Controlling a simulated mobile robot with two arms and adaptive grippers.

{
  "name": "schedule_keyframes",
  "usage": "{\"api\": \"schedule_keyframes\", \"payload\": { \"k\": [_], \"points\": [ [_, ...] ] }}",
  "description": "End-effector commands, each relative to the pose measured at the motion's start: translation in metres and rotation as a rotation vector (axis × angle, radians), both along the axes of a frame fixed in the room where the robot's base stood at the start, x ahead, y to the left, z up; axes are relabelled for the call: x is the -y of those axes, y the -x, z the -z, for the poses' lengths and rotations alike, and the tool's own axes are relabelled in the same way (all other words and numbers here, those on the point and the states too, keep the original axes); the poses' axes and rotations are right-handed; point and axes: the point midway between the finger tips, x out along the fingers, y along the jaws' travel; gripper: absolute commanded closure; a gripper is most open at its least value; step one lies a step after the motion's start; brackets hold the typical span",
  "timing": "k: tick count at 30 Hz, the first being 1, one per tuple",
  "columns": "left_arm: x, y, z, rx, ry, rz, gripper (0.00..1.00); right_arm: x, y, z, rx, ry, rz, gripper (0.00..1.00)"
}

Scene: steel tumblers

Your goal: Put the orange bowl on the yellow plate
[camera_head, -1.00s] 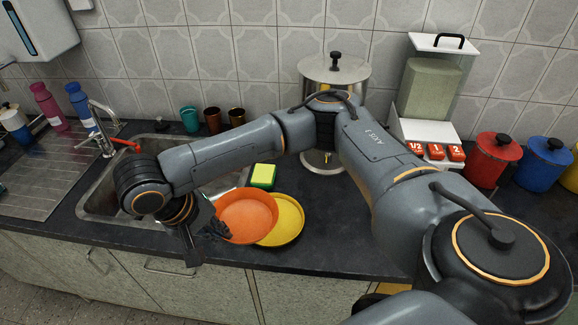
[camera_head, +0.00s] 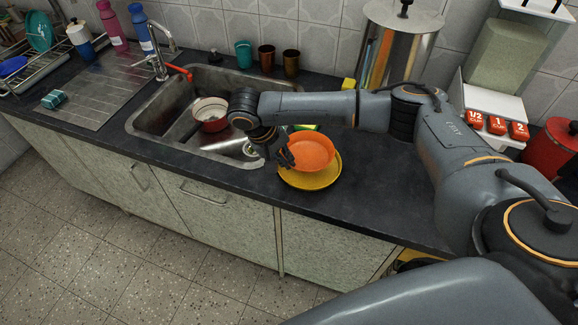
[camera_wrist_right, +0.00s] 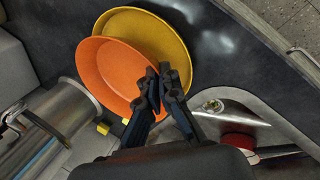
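The orange bowl (camera_head: 314,150) is over the yellow plate (camera_head: 318,181) on the dark counter; the plate's rim shows mostly in front and to the right. In the right wrist view the orange bowl (camera_wrist_right: 108,72) overlaps part of the yellow plate (camera_wrist_right: 163,35). I cannot tell whether the bowl touches the plate. My right gripper (camera_head: 287,157) is at the bowl's left rim. In the right wrist view the right gripper (camera_wrist_right: 157,82) has its fingers close together at the rim, shut on it. My left gripper is not in view.
A steel sink (camera_head: 183,125) with a red-and-white pot (camera_head: 210,112) lies to the left. Cups (camera_head: 266,58) stand behind it. A green-and-yellow sponge (camera_head: 306,127) is partly hidden behind my arm. A steel dispenser (camera_head: 398,38) stands at the back. Counter right of the plate is clear.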

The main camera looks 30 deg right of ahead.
Motion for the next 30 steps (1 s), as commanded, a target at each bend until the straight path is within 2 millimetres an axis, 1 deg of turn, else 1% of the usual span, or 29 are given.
{"api": "schedule_keyframes", "payload": {
  "k": [5, 9, 11, 23, 24, 25, 30],
  "points": [
    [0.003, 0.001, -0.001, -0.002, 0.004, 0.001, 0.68, 0.012, -0.005, 0.013, 0.0, 0.003, 0.002, 1.0],
    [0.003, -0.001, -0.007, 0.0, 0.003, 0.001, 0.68, 0.01, -0.004, 0.033, -0.001, 0.002, -0.001, 1.0],
    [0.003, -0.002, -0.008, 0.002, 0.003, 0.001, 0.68, 0.009, -0.004, 0.039, 0.0, 0.001, -0.001, 1.0],
    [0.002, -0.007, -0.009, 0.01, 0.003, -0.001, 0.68, 0.009, -0.003, 0.046, -0.001, 0.0, -0.001, 1.0],
    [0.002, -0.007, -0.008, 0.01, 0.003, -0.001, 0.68, 0.009, -0.004, 0.045, 0.0, 0.0, -0.001, 0.9],
    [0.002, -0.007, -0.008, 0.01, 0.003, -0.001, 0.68, 0.009, -0.004, 0.045, 0.0, 0.0, -0.001, 0.85],
    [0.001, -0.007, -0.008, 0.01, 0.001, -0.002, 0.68, 0.009, -0.004, 0.045, 0.0, -0.001, -0.001, 0.85]
  ]
}}
